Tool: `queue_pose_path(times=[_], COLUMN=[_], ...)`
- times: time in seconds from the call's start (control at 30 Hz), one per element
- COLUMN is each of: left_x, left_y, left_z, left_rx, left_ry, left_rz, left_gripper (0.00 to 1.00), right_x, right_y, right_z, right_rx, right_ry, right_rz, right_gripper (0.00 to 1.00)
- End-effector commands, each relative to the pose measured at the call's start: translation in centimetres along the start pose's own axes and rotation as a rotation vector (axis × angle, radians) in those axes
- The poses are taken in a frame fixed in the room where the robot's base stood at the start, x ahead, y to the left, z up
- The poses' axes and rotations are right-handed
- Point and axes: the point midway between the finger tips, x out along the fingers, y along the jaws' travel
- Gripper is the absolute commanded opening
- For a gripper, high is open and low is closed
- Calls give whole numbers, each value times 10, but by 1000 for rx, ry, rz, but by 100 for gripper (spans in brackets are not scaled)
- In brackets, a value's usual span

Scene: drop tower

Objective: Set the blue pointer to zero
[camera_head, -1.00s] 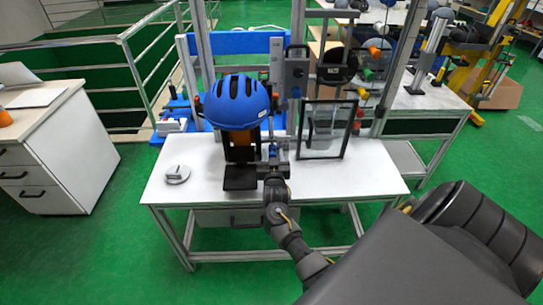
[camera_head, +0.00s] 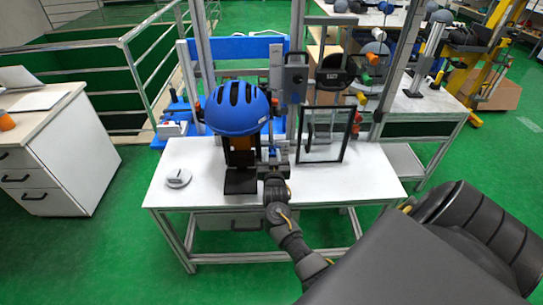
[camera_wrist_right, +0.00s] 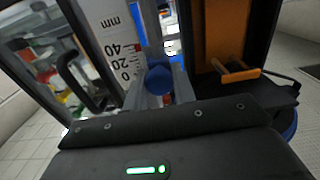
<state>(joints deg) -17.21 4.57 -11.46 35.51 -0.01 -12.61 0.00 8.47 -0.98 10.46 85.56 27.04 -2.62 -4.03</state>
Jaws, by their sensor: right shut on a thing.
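The blue pointer (camera_wrist_right: 159,79) shows in the right wrist view as a round blue knob beside a white scale (camera_wrist_right: 113,48) marked in mm, with 40, 20 and 0. The knob is level with the low end of the scale, close to the 0 in the picture. Its exact reading cannot be told at this angle. My right gripper (camera_wrist_right: 161,90) is shut on the pointer, with a grey finger on each side. In the head view my right gripper (camera_head: 274,168) is at the tower's base, right of the black stand. My left gripper is not in view.
A blue helmet (camera_head: 237,106) sits on the stand left of my gripper. A framed clear panel (camera_head: 324,136) stands close on the right. A small grey disc (camera_head: 178,178) lies on the white table (camera_head: 205,161). The table's front right is bare.

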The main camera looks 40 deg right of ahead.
Motion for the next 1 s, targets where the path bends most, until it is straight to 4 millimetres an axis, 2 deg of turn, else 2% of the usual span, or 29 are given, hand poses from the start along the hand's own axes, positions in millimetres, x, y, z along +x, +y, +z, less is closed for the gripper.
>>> queue_pose_path(times=[0.07,0.1,0.23,0.5,0.63,1.0], left_x=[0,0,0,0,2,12], left_y=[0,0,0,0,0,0], left_z=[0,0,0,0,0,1], left_rx=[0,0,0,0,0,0], left_ry=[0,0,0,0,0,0], left_rz=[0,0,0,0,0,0], left_gripper=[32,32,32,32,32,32], right_x=[2,2,2,1,-8,-77], right_y=[-1,-1,-1,0,0,-1], right_z=[-5,-6,-5,-3,-2,0], right_rx=[4,4,4,3,3,5], right_ry=[14,14,13,9,8,8], right_rz=[-1,-1,-1,0,0,-1], right_gripper=[0,28,44,46,46,46])
